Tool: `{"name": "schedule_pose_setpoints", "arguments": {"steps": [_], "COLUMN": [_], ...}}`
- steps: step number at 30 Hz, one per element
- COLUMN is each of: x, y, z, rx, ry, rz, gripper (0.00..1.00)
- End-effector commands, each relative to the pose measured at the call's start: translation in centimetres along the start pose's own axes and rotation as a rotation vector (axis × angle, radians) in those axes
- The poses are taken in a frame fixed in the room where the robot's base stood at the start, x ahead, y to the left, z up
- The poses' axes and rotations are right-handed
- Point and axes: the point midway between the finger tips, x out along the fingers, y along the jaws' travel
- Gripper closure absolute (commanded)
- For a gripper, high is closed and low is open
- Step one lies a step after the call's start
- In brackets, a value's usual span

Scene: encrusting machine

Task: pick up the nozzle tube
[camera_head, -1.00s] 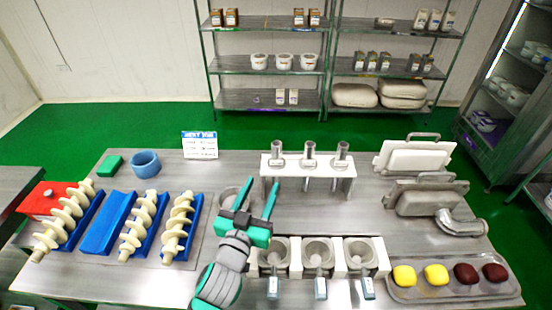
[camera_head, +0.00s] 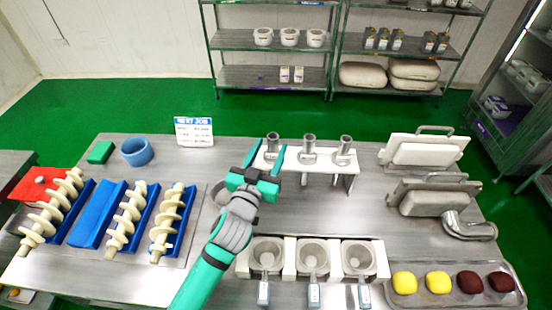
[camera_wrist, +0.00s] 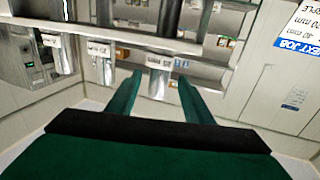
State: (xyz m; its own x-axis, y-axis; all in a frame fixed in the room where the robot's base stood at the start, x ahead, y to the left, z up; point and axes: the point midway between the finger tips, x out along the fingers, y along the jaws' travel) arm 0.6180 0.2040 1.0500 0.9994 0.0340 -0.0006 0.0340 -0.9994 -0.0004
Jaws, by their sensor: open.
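Three upright steel nozzle tubes stand in a white rack (camera_head: 335,158) at the back of the table: a left one (camera_head: 272,140), a middle one (camera_head: 309,143) and a right one (camera_head: 345,144). My gripper (camera_head: 267,148) is open and empty at the rack's left end, its green fingers pointing to the back around the left tube's place in the picture. In the wrist view, which is upside down, a tube (camera_wrist: 158,72) shows between the open fingertips (camera_wrist: 160,78). I cannot tell how deep it sits between them. Two other tubes (camera_wrist: 68,55) (camera_wrist: 103,68) show to the left.
A "NEXT JOB" sign (camera_head: 194,132) stands left of the rack; it also shows in the wrist view (camera_wrist: 302,30). White holders with steel cups (camera_head: 313,255) stand in front. Cream augers on blue trays (camera_head: 98,215) lie left. Steel plates (camera_head: 436,197) and a food tray (camera_head: 455,297) are right.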

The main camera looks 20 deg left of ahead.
Motion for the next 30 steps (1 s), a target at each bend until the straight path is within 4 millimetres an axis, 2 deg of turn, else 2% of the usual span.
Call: {"name": "schedule_pose_setpoints", "arguments": {"steps": [14,22,30], "x": [3.1,5.9,6.5], "y": [1.4,1.3,0.3], "z": [-0.3,-0.5,-0.5], "rx": [0.001,0.0,0.001], "ry": [0.0,0.0,0.002], "rz": [0.024,0.023,0.009], "gripper": [0.53,0.53,0.53]}}
